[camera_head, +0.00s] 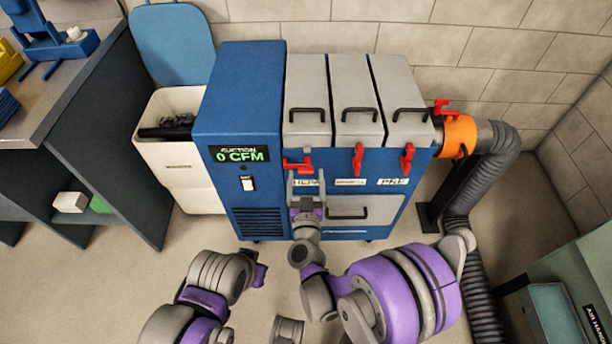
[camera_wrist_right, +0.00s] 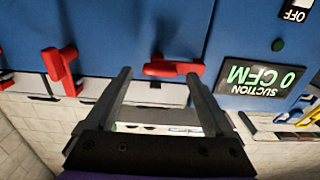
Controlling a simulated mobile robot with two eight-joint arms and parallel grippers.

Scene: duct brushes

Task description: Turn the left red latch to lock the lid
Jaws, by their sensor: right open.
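The left red latch (camera_head: 297,166) is on the front of the blue machine, below the left grey lid (camera_head: 306,95). Its handle lies about level, while the middle latch (camera_head: 358,158) and right latch (camera_head: 407,158) hang roughly upright. My right gripper (camera_head: 305,178) is at the left latch, jaws open. In the right wrist view, which is upside down, the left latch (camera_wrist_right: 172,68) shows at the open fingertips (camera_wrist_right: 159,76), roughly between them. Contact cannot be told. The middle latch (camera_wrist_right: 60,68) is off to one side. My left arm shows low in the head view; its fingers do not show.
The blue machine (camera_head: 238,115) has a display reading 0 CFM. A grey drawer (camera_head: 375,212) with a dark handle is below the latches. An orange collar (camera_head: 460,137) and grey hose (camera_head: 490,165) are at right. A white bin (camera_head: 178,150) and workbench (camera_head: 95,90) are at left.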

